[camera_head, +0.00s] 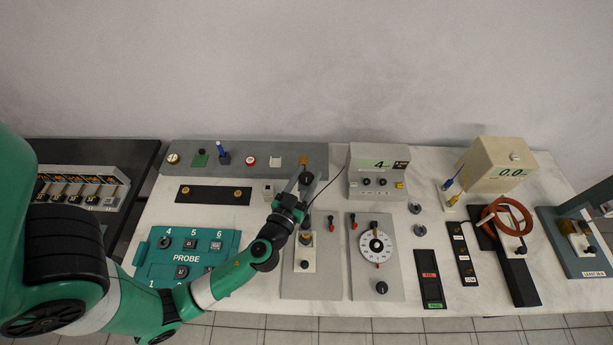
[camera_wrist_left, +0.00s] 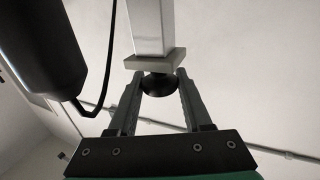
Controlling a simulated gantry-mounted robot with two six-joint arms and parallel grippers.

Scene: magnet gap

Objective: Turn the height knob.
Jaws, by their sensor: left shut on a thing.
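The height knob, a dark rounded knob (camera_wrist_left: 160,86), sits at the end of a square silver post (camera_wrist_left: 152,28), against a pale square collar (camera_wrist_left: 155,59). My left gripper (camera_wrist_left: 160,80) has one finger on each side of the knob and is shut on it. In the head view my left gripper (camera_head: 296,183) reaches up to the stand on a grey base plate (camera_head: 326,280). The knob is hidden there behind the gripper and wrist. My right gripper is not in view.
A black cylinder (camera_wrist_left: 38,48) with a cable hangs close to the left finger; it also shows in the head view (camera_head: 306,178). A dial plate (camera_head: 376,245) stands right of the stand. A teal probe tray (camera_head: 155,258) lies left.

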